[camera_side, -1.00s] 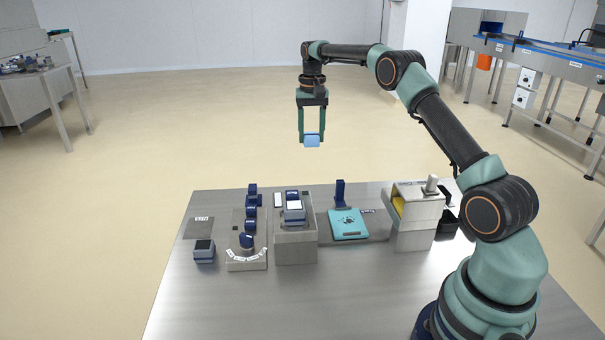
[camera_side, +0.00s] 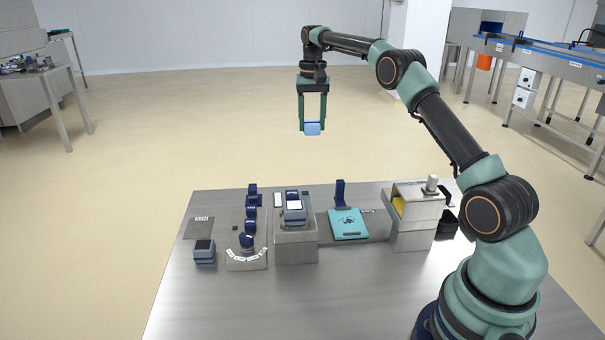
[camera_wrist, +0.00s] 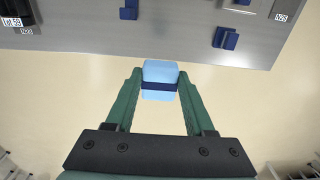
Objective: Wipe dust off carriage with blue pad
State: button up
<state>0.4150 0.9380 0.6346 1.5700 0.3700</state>
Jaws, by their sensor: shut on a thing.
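My gripper (camera_side: 312,121) is shut on the blue pad (camera_side: 312,129), high above the far edge of the table. In the wrist view the light blue pad (camera_wrist: 159,72) with a dark blue band sits between the fingertips of my gripper (camera_wrist: 160,83). A flat teal plate (camera_side: 340,234) with dark specks on top, which looks like the carriage, lies on a grey base at the middle right of the table. The pad is well above it and apart from it. I cannot make out the carriage in the wrist view.
A blue upright (camera_side: 340,193) stands behind the teal plate. A grey housing (camera_side: 418,226) with a yellow inside is to its right. The table's front is clear.

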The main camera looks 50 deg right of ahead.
jog(key=shift+s+f, duration=0.4)
jog(key=shift+s, duration=0.1)
send_over(346, 218)
notch_tip(346, 218, down, 9)
jog(key=shift+s+a+f, duration=0.1)
jog(key=shift+s+f, duration=0.05)
jog(key=shift+f, duration=3.75)
jog(key=shift+s+a, duration=0.2)
jog(key=shift+a, duration=0.05)
jog(key=shift+c, duration=0.5)
jog(key=shift+s+a, duration=1.05)
jog(key=shift+s, duration=0.05)
jog(key=shift+w+d, duration=1.4)
notch_tip(346, 218, up, 8)
